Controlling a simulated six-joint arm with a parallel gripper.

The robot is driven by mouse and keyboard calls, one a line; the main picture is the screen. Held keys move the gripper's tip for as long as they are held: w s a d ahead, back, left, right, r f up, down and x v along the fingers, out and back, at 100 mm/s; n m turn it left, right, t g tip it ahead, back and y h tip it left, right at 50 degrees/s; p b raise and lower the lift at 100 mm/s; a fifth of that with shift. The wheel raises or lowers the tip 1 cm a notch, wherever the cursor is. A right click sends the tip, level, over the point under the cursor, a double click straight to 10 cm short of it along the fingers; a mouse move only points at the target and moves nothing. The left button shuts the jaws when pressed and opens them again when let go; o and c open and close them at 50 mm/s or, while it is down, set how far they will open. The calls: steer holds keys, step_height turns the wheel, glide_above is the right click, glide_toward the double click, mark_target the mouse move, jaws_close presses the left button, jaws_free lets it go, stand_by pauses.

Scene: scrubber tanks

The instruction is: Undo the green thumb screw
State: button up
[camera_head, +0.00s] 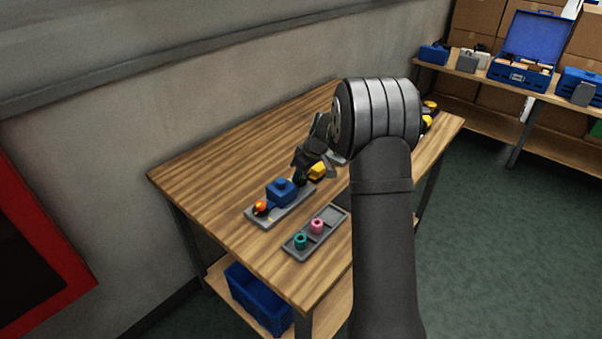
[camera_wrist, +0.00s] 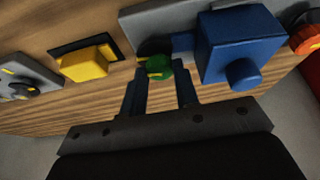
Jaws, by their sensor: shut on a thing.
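The green thumb screw (camera_wrist: 158,70) is in the wrist view between my gripper's fingertips (camera_wrist: 158,82), beside a black round part at one end of the grey base plate. My gripper is shut on the green thumb screw. In the head view my gripper (camera_head: 301,174) reaches down to the far end of the grey plate (camera_head: 255,218), and the screw is mostly hidden there. The blue block (camera_head: 281,191) sits on the plate next to it; it also shows in the wrist view (camera_wrist: 238,50). An orange-red knob (camera_head: 261,207) is at the plate's near end.
A grey tray (camera_head: 291,250) with a teal piece (camera_head: 300,241) and a pink piece (camera_head: 317,226) lies to the right of the plate. A yellow block (camera_wrist: 86,64) is close to my gripper on its left in the wrist view. The left rear tabletop is clear.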

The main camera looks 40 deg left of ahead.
steer(key=shift+w+d+f+n+g, duration=0.1)
steer(key=shift+n+g, duration=0.15)
steer(key=shift+n, duration=0.35)
steer(key=shift+f+n+g, duration=0.1)
steer(key=shift+n+g, duration=0.15)
steer(key=shift+n, duration=0.35)
steer(key=o, duration=1)
steer(key=shift+r, duration=0.1)
steer(key=shift+w+r, duration=0.1)
steer(key=shift+r, duration=0.25)
steer(key=v, duration=1.6)
steer(key=shift+r, duration=0.4)
steer(key=shift+f, duration=0.15)
